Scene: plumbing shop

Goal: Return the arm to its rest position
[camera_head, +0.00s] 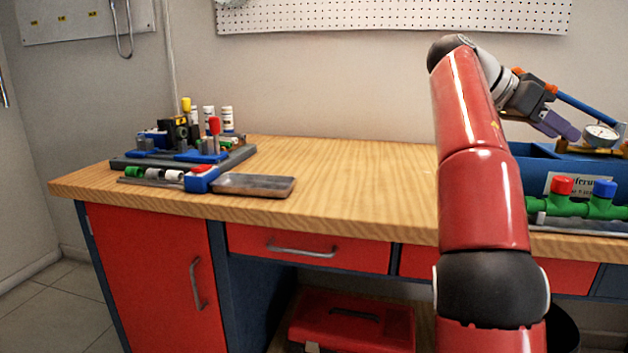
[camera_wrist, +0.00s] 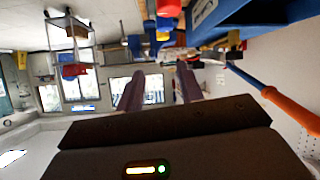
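My red arm rises at the right of the head view and bends over to the right at its top. My gripper (camera_head: 572,134) is above the blue bin (camera_head: 537,168) at the bench's right end, pointing right and slightly down. The wrist view shows the two purple fingers of my gripper (camera_wrist: 160,90) apart, with nothing held between them. Part of the bench behind my arm is hidden.
A pressure gauge (camera_head: 600,136) and green valves with red and blue caps (camera_head: 580,202) are close to my gripper. A parts board (camera_head: 225,160) and grey tray (camera_head: 252,185) lie on the left. The middle of the wooden bench (camera_head: 350,175) is clear.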

